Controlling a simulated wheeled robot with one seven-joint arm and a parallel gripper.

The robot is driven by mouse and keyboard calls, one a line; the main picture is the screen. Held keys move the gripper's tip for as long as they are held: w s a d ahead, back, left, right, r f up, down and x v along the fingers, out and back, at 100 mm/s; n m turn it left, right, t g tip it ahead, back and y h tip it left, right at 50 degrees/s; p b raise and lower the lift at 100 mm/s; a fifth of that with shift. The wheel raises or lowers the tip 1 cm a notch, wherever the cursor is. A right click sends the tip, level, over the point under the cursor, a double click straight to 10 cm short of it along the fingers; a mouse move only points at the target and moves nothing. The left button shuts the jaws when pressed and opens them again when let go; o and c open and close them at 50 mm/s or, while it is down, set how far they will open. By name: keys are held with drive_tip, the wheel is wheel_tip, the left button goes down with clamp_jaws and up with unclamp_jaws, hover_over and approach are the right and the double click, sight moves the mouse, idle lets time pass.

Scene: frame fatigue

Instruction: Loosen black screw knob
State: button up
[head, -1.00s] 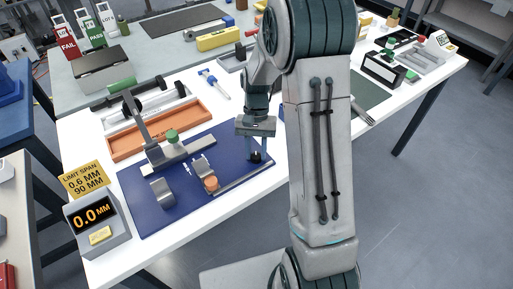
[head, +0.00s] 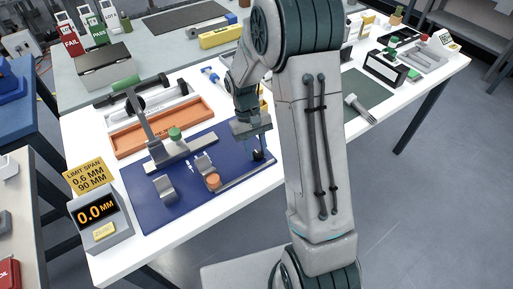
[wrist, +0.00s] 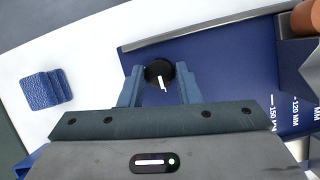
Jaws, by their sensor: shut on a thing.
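The black screw knob (wrist: 159,72) has a white line on its top and sits at the end of a metal rail on the blue board (head: 165,213). It also shows in the head view (head: 258,155), partly covered by my gripper. My gripper (wrist: 158,84) is shut on the knob, with one finger on each side of it. In the head view my gripper (head: 259,149) points down at the board's right end. The orange knob (head: 213,181) stands farther left on the board. The display (head: 92,214) reads 0.0 MM.
A sign (head: 85,176) reads limit span 0.6 mm, 90 mm. An orange tray (head: 135,143) lies behind. A blue textured block (wrist: 46,90) lies on the white table left of my gripper.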

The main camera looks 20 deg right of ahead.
idle(0.3)
drive_tip(key=o, duration=0.7)
drive_tip(key=v, duration=1.4)
drive_tip(key=s+d+r+t, duration=0.1)
drive_tip(key=s+r+t, duration=0.1)
drive_tip(key=s, duration=0.8)
drive_tip(key=s+r+m+t+y, duration=0.1)
drive_tip(key=s+t, duration=0.4)
drive_tip(key=s, duration=0.5)
drive_tip(key=shift+d+r+m+p, duration=0.3)
drive_tip(key=shift+d+r+p, duration=0.15)
drive_tip(key=shift+r, duration=0.25)
